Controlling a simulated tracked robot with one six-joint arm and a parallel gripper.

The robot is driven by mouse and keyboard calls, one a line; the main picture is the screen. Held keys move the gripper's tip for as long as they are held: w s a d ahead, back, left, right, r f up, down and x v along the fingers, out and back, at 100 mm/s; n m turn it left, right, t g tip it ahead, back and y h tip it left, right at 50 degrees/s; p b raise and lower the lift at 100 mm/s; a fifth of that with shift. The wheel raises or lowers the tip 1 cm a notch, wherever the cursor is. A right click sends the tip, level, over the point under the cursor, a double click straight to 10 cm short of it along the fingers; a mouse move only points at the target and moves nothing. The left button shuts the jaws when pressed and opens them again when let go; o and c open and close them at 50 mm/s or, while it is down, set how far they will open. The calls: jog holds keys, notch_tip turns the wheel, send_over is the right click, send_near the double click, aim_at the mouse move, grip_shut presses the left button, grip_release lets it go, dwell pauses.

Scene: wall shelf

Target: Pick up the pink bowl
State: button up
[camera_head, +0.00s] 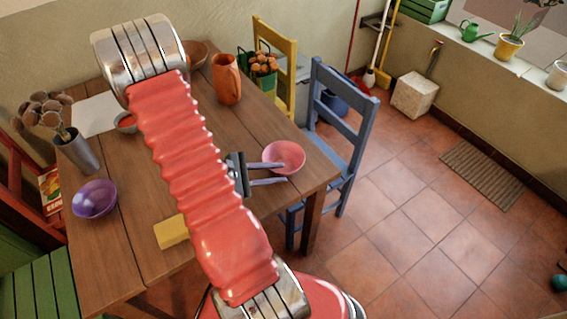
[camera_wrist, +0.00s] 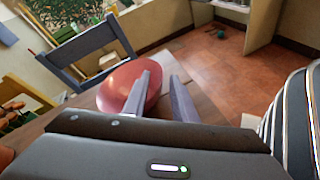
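The pink bowl (camera_head: 285,156) stands near the right edge of the wooden table in the head view. In the wrist view the bowl (camera_wrist: 118,86) is just left of and beyond the fingers, partly covered by the left finger. My gripper (camera_head: 286,173) reaches toward the bowl from the left, its two fingers apart with nothing seen between them. One finger overlaps the bowl's lower left rim in the head view; I cannot tell whether they touch. My gripper in the wrist view (camera_wrist: 164,78) also shows a clear gap between the fingers.
A blue chair (camera_head: 340,140) stands close behind the pink bowl. Tiled floor (camera_head: 400,215) lies open to the right.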

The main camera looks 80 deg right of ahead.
jog(key=shift+x, duration=1.2)
jog(key=shift+c, duration=0.3)
jog(key=shift+a, duration=0.1)
grip_shut()
